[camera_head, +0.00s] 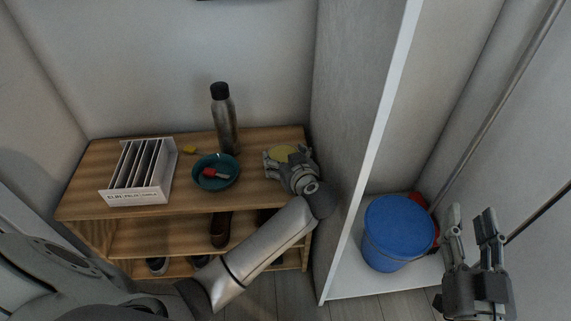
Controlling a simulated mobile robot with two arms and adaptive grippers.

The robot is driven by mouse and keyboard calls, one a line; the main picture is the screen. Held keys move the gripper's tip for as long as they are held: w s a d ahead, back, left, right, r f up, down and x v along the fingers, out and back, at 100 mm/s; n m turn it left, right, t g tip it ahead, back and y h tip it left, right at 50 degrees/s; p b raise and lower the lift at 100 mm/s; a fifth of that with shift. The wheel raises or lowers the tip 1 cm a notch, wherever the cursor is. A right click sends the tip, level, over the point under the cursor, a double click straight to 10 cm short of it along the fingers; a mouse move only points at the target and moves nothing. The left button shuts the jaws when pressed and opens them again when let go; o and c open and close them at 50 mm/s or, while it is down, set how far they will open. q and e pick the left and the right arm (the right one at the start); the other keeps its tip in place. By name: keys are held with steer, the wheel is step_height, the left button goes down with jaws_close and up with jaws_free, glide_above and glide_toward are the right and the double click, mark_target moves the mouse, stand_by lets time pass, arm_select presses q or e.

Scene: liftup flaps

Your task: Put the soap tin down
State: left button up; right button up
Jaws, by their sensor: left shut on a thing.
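The soap tin appears to be a round thing with a yellowish top (281,153), at the right end of the wooden shelf's top board. My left gripper (279,160) is shut on it, with its fingers at the tin's sides. Its lower side is hidden by the gripper, and I cannot tell whether it touches the board. My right gripper (470,218) is open and empty at the right, in front of the blue bucket's right side.
A blue bucket (395,235) is beyond.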

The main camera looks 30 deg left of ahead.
arm_select(q)
steer(key=shift+f+b, duration=0.35)
steer(key=shift+f, duration=0.3)
arm_select(e)
steer(key=shift+s+a+r+t+y, duration=0.1)
steer(key=shift+s+r+t+y, duration=0.1)
steer(key=shift+r+t, duration=0.4)
steer(key=shift+s+r+t+y, duration=0.15)
steer(key=shift+s+r+t, duration=0.1)
steer(key=shift+r, duration=0.65)
steer(key=shift+s+a+r+t+y, duration=0.15)
steer(key=shift+r+t, duration=0.3)
steer(key=shift+r, duration=0.3)
steer(key=shift+d, duration=0.1)
arm_select(q)
steer(key=shift+f, duration=0.1)
steer(key=o, duration=0.9)
arm_select(e)
steer(key=shift+w+f, duration=0.15)
steer(key=shift+f, duration=0.15)
arm_select(q)
steer(key=shift+o, duration=0.2)
